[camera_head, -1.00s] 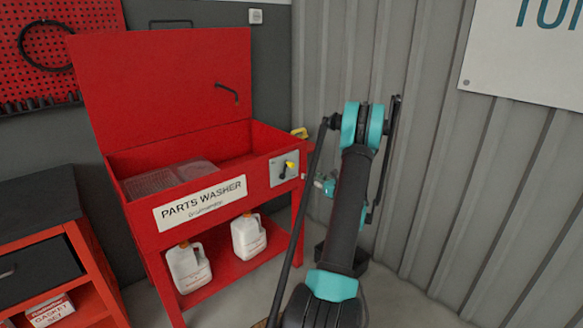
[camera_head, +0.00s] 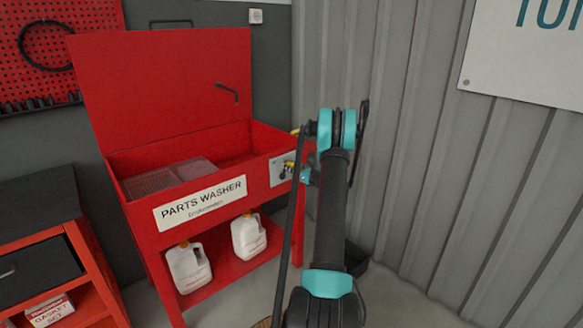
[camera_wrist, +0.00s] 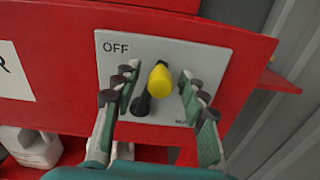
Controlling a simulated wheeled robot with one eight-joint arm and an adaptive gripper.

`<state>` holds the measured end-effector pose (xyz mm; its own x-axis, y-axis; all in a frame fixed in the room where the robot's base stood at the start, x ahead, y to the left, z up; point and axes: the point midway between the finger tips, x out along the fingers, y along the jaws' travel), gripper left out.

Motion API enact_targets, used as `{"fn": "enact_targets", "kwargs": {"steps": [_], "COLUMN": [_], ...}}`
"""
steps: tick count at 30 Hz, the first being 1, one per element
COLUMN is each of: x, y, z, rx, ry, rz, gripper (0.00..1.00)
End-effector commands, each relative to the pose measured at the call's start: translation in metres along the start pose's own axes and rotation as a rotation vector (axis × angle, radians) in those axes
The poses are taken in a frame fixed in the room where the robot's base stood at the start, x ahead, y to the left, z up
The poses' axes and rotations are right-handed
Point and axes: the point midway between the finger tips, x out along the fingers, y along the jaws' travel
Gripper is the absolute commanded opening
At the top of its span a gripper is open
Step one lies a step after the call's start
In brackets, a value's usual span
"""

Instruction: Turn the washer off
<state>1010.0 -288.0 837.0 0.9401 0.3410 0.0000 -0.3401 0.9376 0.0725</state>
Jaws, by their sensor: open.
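The red parts washer (camera_head: 120,225) stands at the left of the head view with its lid up. Its grey switch panel (camera_head: 276,172) is partly hidden by my arm there. In the wrist view the panel (camera_wrist: 205,62) is marked OFF at upper left, with a partly hidden label at lower right. A knob with a yellow tip (camera_wrist: 160,80) and a dark base (camera_wrist: 143,105) sits mid-panel. My gripper (camera_wrist: 158,85) is open, one finger on each side of the yellow tip. I see a gap on both sides; depth contact cannot be told.
Two white jugs (camera_head: 189,268) (camera_head: 249,238) stand on the washer's lower shelf. A red and black cabinet (camera_head: 45,255) is at the left. A corrugated grey wall (camera_head: 430,170) rises close to the right of my arm.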

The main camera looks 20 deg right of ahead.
Motion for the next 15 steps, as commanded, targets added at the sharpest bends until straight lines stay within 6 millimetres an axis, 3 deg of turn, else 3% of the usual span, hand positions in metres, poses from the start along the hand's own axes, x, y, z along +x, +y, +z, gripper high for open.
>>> {"fn": "enact_targets", "kwargs": {"steps": [4,15], "x": [-0.0002,-0.0005], "y": [0.0,-0.0001], "z": [-0.0001,-0.0001], "rx": [0.0,0.0], "ry": [0.0,0.0], "rz": [0.0,0.0], "gripper": [0.43,0.0]}}
